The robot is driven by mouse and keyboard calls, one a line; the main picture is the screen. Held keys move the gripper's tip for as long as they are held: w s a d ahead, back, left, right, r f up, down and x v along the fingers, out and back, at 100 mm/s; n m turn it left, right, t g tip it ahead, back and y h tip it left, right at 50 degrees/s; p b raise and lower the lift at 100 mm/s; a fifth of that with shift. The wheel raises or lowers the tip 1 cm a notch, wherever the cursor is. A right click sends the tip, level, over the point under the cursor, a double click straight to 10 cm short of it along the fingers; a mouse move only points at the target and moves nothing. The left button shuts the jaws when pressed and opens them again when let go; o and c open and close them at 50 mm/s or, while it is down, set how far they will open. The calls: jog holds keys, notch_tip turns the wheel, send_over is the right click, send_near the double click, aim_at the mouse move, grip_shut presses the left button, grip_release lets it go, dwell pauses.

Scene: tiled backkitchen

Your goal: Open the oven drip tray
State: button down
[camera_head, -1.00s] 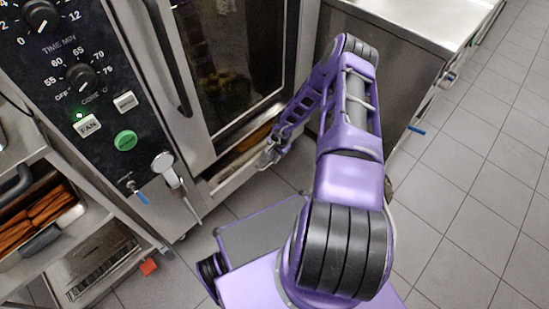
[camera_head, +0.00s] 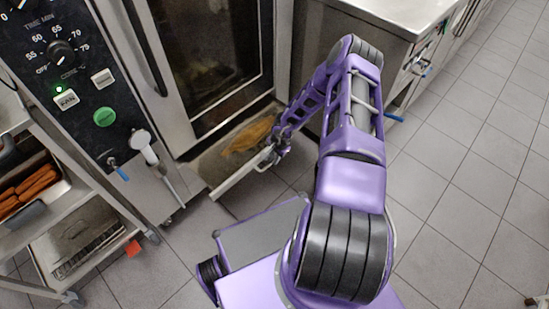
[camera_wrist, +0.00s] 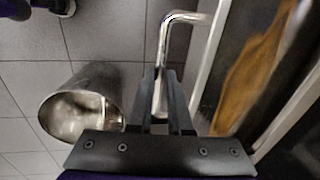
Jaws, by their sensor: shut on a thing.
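The oven drip tray (camera_head: 213,165) is a shallow dark tray below the oven door, drawn out toward me, with its inside showing. A brown stain or residue (camera_head: 250,135) lies in it and also shows in the wrist view (camera_wrist: 250,70). My gripper (camera_head: 268,158) is at the tray's light front edge, partly hidden by my own wrist. In the wrist view, the fingers of my gripper (camera_wrist: 166,88) are shut on the bent metal tray handle (camera_wrist: 184,16), which runs beside the tray's front.
A metal cylindrical vessel (camera_wrist: 80,100) lies left of the fingers in the wrist view. The oven door (camera_head: 205,50) is shut. A rack (camera_head: 80,220) with trays stands at left, a steel counter (camera_head: 350,45) at right. Tiled floor (camera_head: 455,190) is free at right.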

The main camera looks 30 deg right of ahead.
jog(key=shift+s+d, duration=0.1)
dwell(0.3)
jog(key=c, duration=0.8)
grip_release()
jog(key=shift+c, duration=0.2)
jog(key=s+r+p, duration=0.1)
jog(key=r+p, duration=0.1)
jog(key=r, duration=0.6)
jog(key=s+d+r+p, duration=0.1)
jog(key=s+r+p, duration=0.1)
jog(key=r, duration=0.7)
jog(key=shift+p, duration=0.6)
